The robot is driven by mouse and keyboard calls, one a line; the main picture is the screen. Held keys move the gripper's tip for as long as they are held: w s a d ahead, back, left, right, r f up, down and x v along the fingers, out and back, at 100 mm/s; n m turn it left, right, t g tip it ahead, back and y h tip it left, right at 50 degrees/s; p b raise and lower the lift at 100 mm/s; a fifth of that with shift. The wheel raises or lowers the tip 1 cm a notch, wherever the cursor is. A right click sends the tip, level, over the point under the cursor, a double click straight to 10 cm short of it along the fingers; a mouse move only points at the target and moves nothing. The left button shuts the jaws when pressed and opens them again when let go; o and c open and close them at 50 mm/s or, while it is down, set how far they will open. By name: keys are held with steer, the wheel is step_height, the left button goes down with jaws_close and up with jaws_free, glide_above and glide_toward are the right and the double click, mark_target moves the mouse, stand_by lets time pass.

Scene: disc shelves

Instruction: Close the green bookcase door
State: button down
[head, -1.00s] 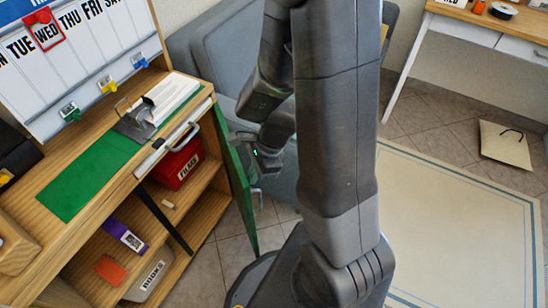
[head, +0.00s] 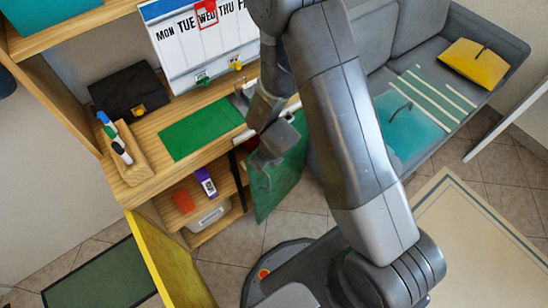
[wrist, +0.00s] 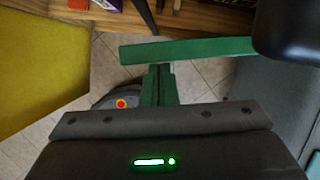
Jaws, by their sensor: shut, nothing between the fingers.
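The green bookcase door (head: 279,186) stands open at the right end of the low wooden shelf unit, its broad face showing in the head view. In the wrist view its edge (wrist: 190,50) is a green bar running across the upper part. My gripper (head: 262,163) is shut and empty, in front of the door's upper part in the head view. In the wrist view its closed fingers (wrist: 159,84) point up toward the green edge. I cannot tell whether they touch it. The arm hides part of the door's surroundings.
A yellow door (head: 165,262) stands open at the unit's left; it also fills the left of the wrist view (wrist: 40,65). A grey sofa (head: 425,50) is close behind the door to the right. My round base sits on tiles (head: 232,246) below. A rug (head: 480,245) lies to the right.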

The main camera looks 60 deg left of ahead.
steer(key=shift+s+a+m+p, duration=0.25)
steer(key=shift+a+p, duration=0.35)
steer(key=shift+a, duration=0.15)
steer(key=shift+s+a+m+p, duration=0.25)
steer(key=shift+a+p, duration=0.35)
steer(key=shift+a, duration=0.1)
